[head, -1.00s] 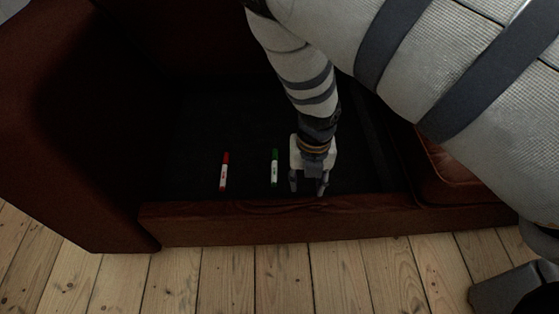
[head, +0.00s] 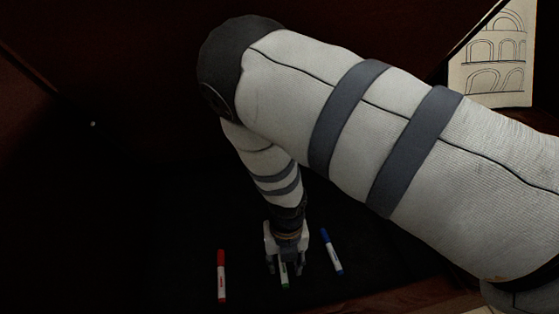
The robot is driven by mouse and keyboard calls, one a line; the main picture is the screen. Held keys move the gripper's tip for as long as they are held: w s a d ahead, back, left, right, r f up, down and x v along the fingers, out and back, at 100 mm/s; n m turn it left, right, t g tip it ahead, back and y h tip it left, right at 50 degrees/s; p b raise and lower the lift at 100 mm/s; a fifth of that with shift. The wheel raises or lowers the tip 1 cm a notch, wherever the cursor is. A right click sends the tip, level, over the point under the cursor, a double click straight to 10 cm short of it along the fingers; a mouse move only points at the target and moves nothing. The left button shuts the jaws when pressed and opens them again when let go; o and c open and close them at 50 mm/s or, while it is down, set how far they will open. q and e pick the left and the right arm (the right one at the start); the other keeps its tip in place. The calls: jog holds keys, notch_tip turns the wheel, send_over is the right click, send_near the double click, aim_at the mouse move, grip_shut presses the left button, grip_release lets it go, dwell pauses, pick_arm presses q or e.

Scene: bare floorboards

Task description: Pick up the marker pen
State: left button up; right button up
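Three marker pens lie on a dark surface in the head view. The red-capped marker (head: 221,282) lies at the left, the green marker (head: 284,279) in the middle, and the blue-capped marker (head: 332,254) at the right. My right gripper (head: 285,270) points down over the green marker. Its fingers are apart, one on each side of that marker, with gaps visible between. The gripper's palm hides the upper part of the green marker. The height of the fingertips above the surface is hard to tell. My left gripper is not in view.
The markers lie in a dark recess within reddish-brown furniture, whose front edge (head: 412,297) shows at lower right. A paper with drawn arches (head: 492,62) is at the upper right. The dark surface left of the red marker looks clear.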

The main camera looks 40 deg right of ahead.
aim_at(284, 272)
notch_tip(284, 272, down, 4)
jog(key=shift+w+r+b, duration=0.1)
jog(key=shift+w+b, duration=0.05)
jog(key=shift+b, duration=0.55)
jog(key=shift+r, duration=0.1)
grip_shut()
